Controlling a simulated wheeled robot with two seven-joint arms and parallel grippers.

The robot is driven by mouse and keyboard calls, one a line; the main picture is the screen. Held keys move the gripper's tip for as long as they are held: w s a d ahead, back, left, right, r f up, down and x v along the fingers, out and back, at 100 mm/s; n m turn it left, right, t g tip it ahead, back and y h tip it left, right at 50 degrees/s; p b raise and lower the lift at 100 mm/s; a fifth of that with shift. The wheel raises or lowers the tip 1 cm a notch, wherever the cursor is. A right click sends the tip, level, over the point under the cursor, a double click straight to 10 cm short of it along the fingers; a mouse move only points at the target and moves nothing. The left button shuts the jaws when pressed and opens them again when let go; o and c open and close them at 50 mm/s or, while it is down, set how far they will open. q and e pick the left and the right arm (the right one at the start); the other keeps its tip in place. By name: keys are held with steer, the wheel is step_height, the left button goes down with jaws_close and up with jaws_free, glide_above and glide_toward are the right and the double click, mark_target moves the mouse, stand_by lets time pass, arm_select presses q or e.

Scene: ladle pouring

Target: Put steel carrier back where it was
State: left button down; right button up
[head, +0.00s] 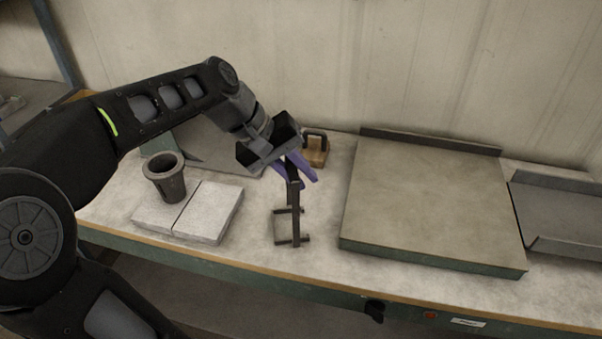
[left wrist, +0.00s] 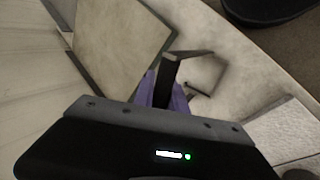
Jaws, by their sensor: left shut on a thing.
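The steel carrier (head: 295,213) is a dark upright bar with a small square frame at its lower end. My left gripper (head: 296,170), with purple fingers, is shut on the upper part of the bar. The carrier hangs roughly upright over the bench between the pale slabs and the big plate. I cannot tell whether its lower frame touches the bench. In the left wrist view the carrier (left wrist: 170,72) juts out past the purple fingers (left wrist: 163,92), its frame blurred. The gripper hides the carrier's top. My right gripper is not in view.
A dark crucible (head: 166,184) stands on two pale slabs (head: 209,213) at left. A wooden block (head: 316,156) with a dark handle stands behind the gripper. A large raised plate (head: 430,205) lies right, with a grey tray (head: 560,214) beyond it. Bench (head: 258,232) around the carrier is clear.

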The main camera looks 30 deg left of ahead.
arm_select(q)
steer(key=shift+r, duration=0.1)
steer(key=c, duration=1.3)
jaws_free()
steer(key=shift+f, duration=0.2)
steer(key=shift+c, duration=0.2)
steer(key=p+v, duration=0.1)
steer(key=v, duration=1.1)
steer(key=shift+r, duration=0.2)
